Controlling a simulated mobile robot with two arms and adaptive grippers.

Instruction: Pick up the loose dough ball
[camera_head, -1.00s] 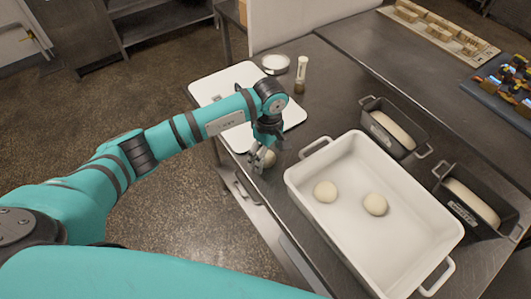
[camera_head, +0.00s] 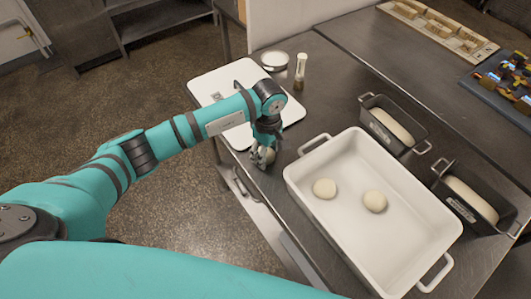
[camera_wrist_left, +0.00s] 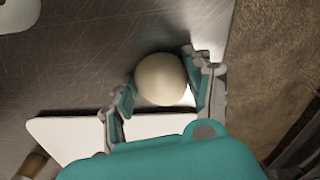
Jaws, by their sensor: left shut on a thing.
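The loose dough ball (camera_wrist_left: 162,79) is pale and round. In the left wrist view it sits between the two fingers of my left gripper (camera_wrist_left: 160,88), which is shut on it. In the head view the left gripper (camera_head: 263,157) is at the table's front edge, left of the white tub, and its fingers partly hide the dough ball (camera_head: 270,156). I cannot tell whether the ball still touches the table. My right gripper is not in view.
A white tub (camera_head: 410,272) holds two dough balls (camera_head: 325,188), (camera_head: 375,201). Two dark loaf tins (camera_head: 378,137), (camera_head: 464,210) with dough stand right of it. A white board (camera_head: 208,90), a small bowl (camera_head: 275,61) and a brush (camera_head: 300,72) lie behind the gripper.

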